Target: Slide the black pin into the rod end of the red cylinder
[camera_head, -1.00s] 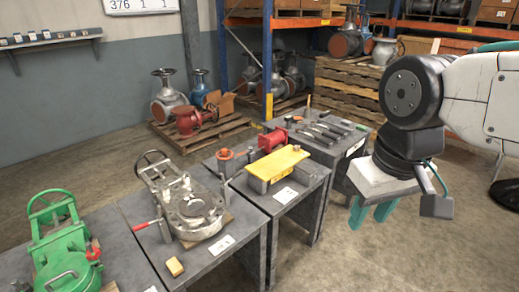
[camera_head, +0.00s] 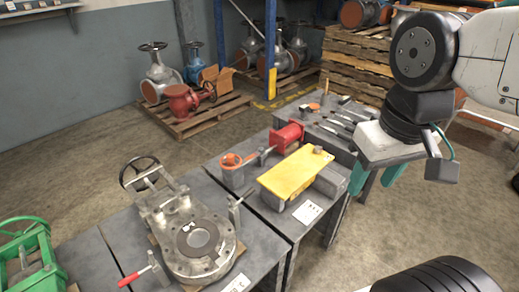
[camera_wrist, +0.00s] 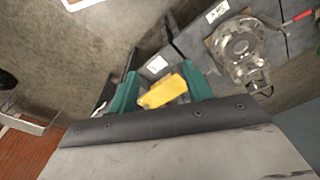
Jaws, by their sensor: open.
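The red cylinder (camera_head: 287,136) lies on the grey bench behind a yellow block (camera_head: 291,174). Its rod points left toward an orange-topped fitting (camera_head: 231,163) on the bench; the rod end is too small to make out clearly. I cannot pick out the black pin with certainty; a small dark knob (camera_head: 318,149) stands on the far end of the yellow block. My gripper (camera_head: 378,178) hangs in the air right of the bench, apart from everything. Its two green fingers are spread and empty; the wrist view also shows them (camera_wrist: 164,92), with the yellow block beyond.
A grey flanged valve (camera_head: 197,240) with a handwheel and red-handled clamp stands on the bench at left. Green equipment (camera_head: 25,262) is at the far left. Several dark tools (camera_head: 340,125) lie on the back bench. Pallets with valves stand behind. Open floor lies right of the benches.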

